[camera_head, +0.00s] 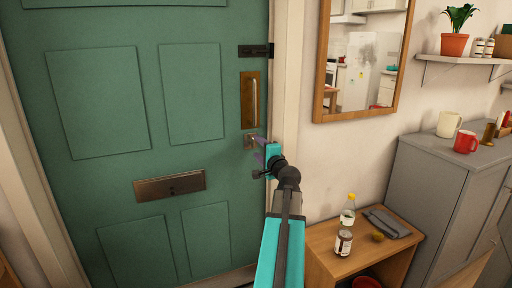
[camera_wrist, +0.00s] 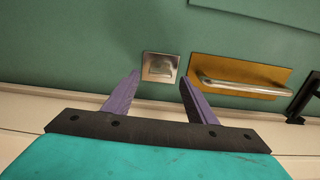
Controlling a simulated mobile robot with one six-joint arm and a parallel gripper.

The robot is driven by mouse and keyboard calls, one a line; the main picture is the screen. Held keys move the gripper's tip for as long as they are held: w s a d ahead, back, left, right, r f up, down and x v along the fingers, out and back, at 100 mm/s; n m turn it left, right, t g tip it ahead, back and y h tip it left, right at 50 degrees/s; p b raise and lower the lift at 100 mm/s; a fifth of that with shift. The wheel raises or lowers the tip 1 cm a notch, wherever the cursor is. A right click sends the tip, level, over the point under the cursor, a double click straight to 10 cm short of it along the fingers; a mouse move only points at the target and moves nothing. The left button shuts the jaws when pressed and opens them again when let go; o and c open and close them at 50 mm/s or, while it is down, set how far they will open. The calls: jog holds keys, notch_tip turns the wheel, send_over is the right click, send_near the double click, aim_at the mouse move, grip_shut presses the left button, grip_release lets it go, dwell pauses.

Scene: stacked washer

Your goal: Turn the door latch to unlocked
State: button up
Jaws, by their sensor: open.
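The door latch is a small square silver plate with a raised turn piece (camera_wrist: 160,67), set in the green door (camera_head: 100,120). In the head view the latch (camera_head: 248,142) is near the door's right edge, below the handle and partly behind my gripper. My gripper (camera_head: 259,149) is open, with its purple fingertips close to the latch. In the wrist view the latch lies ahead, between the two fingers of my gripper (camera_wrist: 160,80). The fingers appear not to touch it, though depth is hard to judge. Nothing is held.
A silver handle on a brass-coloured plate (camera_head: 251,100) is just above the latch. A black fitting (camera_head: 256,50) is higher up, and a letter plate (camera_head: 170,186) is lower left. A wooden side table (camera_head: 320,246) with bottles stands right of my arm. A mirror (camera_head: 362,60) hangs above.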

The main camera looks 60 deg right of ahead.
jog(key=b+v, duration=0.5)
jog(key=v, duration=0.4)
jog(key=shift+s+a, duration=0.2)
jog(key=shift+a, duration=0.05)
jog(key=shift+s+a+b, duration=0.2)
jog(key=shift+s+b, duration=0.05)
jog(key=shift+b, duration=0.4)
dwell(0.4)
